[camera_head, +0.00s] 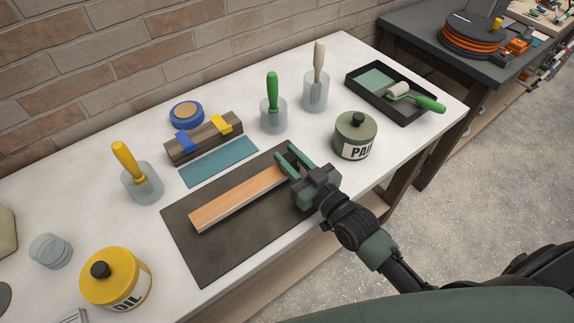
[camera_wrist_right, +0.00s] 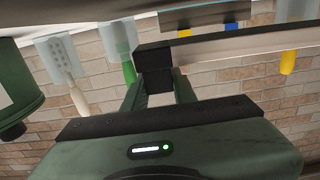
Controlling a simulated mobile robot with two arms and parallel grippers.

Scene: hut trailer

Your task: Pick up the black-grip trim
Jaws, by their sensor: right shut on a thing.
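The black-grip trim is a long wooden strip (camera_head: 238,197) with a pale edge, lying lengthwise over the dark mat (camera_head: 215,255) in the head view. My right gripper (camera_head: 289,160) is shut on its right end, with green fingers on either side. In the right wrist view, the trim's black grip (camera_wrist_right: 154,62) sits between the fingers, and the strip extends to the right. I cannot tell whether the trim touches the mat or is slightly above it. My left gripper is not in view.
Behind the trim are a teal strip (camera_head: 218,162), a wooden block (camera_head: 203,139) with clamps, and brushes in cups (camera_head: 273,117). A green paint can (camera_head: 355,138) stands close right of the gripper. A yellow oil can (camera_head: 115,282) is front left. The white table (camera_head: 60,200) has free room at left.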

